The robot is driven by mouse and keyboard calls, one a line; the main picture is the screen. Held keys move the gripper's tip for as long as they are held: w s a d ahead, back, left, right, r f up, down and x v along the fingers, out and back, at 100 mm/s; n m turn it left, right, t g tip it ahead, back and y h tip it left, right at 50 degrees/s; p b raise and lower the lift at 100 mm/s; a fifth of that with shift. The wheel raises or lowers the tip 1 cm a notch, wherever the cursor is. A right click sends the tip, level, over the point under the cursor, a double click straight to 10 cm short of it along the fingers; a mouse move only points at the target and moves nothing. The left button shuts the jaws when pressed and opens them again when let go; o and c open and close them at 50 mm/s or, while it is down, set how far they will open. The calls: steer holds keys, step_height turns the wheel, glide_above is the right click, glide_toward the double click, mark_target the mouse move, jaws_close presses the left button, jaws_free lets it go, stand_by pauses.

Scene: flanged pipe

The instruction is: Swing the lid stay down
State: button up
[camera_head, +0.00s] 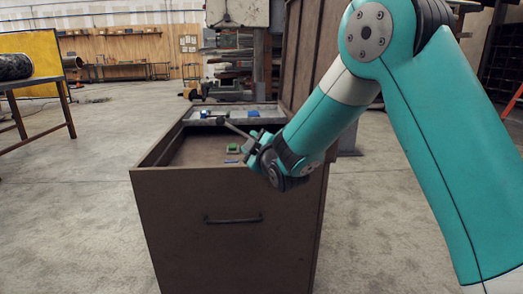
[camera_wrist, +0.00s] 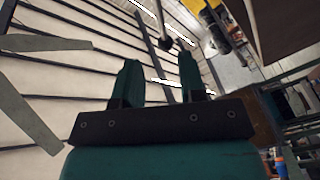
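A brown open-topped chest (camera_head: 225,225) stands in the middle of the head view, with its tall brown lid (camera_head: 310,50) raised at the back right. A thin grey rod (camera_head: 236,129) with a dark knob at its far end, apparently the lid stay, slants above the opening beside my gripper (camera_head: 254,150). In the wrist view a rod with a round end (camera_wrist: 166,40) shows just beyond the gap between my fingertips (camera_wrist: 159,62). The fingers are apart, with nothing seen clamped between them. Whether a finger touches the rod I cannot tell.
A light tray (camera_head: 240,115) with small blue and green items lies at the chest's back edge. A green item (camera_head: 234,150) is inside the chest. A dark handle (camera_head: 233,219) sticks out in front.

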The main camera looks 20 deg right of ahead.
steer(key=shift+s+d, duration=0.15)
steer(key=shift+s, duration=1.2)
steer(key=shift+s+d, duration=0.1)
steer(key=shift+s, duration=1.2)
steer(key=shift+c, duration=0.3)
